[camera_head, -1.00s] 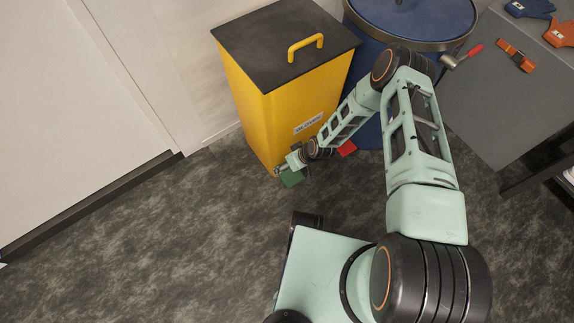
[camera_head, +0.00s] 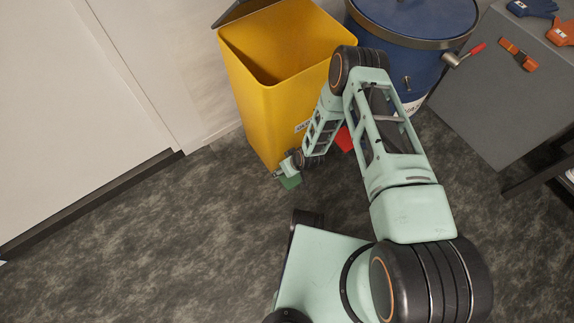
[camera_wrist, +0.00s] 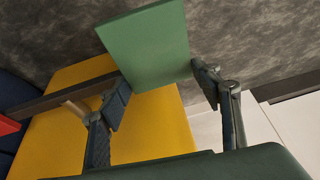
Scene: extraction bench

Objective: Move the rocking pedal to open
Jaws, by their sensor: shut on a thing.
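The yellow bin (camera_head: 258,110) stands against the wall, its dark lid (camera_head: 240,10) swung up and back and its mouth open. At its foot is the rocking pedal, with a green pad (camera_head: 290,183) on the left and a red pad (camera_head: 345,139) on the right. My gripper (camera_head: 282,171) is down at the green end. In the wrist view, the green pad (camera_wrist: 150,45) sits between my two fingers (camera_wrist: 163,92), which are shut on it. The red pad (camera_wrist: 8,125) shows at the left edge there. My arm hides part of the bin's front and label.
A blue drum (camera_head: 412,35) with a lid stands right of the bin. The floor (camera_head: 150,240) at the left is clear.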

